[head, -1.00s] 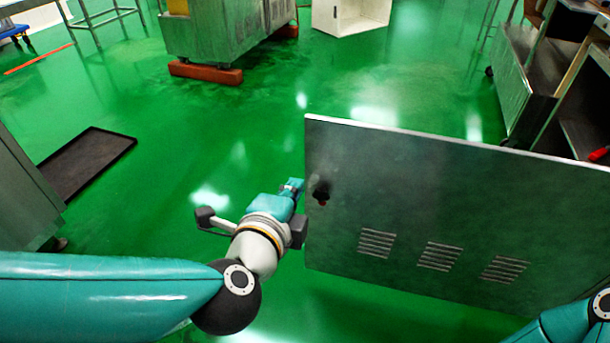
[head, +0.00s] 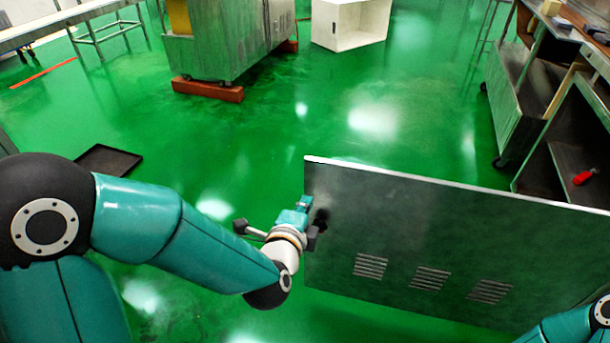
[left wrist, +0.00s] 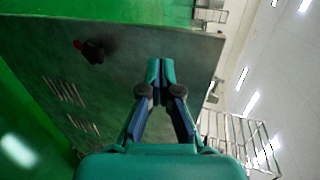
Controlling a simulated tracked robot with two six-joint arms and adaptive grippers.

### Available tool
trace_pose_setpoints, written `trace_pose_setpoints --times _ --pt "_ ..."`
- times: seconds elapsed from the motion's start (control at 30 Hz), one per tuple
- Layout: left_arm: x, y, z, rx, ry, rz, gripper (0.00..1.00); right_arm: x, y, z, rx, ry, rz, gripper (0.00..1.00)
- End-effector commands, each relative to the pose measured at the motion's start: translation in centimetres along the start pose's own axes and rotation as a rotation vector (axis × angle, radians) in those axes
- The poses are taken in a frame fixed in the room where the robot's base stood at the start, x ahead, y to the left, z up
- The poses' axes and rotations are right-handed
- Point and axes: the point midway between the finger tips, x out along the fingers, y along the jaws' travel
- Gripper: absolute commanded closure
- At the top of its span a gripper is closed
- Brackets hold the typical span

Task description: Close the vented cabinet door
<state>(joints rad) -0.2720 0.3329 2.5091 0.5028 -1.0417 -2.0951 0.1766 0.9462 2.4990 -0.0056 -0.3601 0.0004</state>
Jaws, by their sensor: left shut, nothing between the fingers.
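The vented cabinet door (head: 430,235) is a grey metal panel with three groups of slots, standing upright at the lower right of the head view. A dark knob (head: 320,219) sits near its free left edge. In the left wrist view the door (left wrist: 125,85) fills the middle, with the dark and red knob (left wrist: 93,51) at upper left. My left gripper (head: 304,203) is shut and empty at the door's left edge, close to the knob. Its closed fingertips (left wrist: 160,68) overlap the panel; I cannot tell if they touch it. My right gripper is out of view.
Green floor (head: 380,120) lies clear beyond the door. A steel machine (head: 225,45) on red blocks and a white box (head: 350,25) stand at the back. A shelved steel cart (head: 520,100) stands at the right. A dark tray (head: 108,160) lies on the floor at left.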

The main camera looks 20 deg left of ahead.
Motion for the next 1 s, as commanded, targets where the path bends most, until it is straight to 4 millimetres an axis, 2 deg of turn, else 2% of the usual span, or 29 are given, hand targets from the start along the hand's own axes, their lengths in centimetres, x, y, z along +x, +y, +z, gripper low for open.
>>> trace_pose_setpoints --times 0.03,0.23,0.3,0.5,0.9,0.93,1.0 --pt "0.1 -0.5 0.0 0.002 0.0 0.008 1.0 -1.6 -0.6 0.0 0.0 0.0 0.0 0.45" --pt "0.8 -0.2 -0.1 -0.01 0.011 0.007 1.0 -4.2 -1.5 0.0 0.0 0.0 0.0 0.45" --pt "2.3 -0.1 -0.2 -0.015 0.011 -0.004 1.0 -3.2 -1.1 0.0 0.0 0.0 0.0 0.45" --pt "4.3 -0.8 -0.2 -0.013 0.011 -0.002 1.0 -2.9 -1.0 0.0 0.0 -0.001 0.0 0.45" --pt "4.8 -1.0 -0.2 -0.011 0.012 0.0 1.0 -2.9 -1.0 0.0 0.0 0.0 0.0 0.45" --pt "4.9 -1.0 1.8 -0.014 0.004 0.0 1.0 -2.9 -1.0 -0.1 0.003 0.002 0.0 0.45" --pt "4.8 -1.0 0.7 -0.012 0.01 -0.001 1.0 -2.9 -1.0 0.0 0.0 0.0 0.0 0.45"
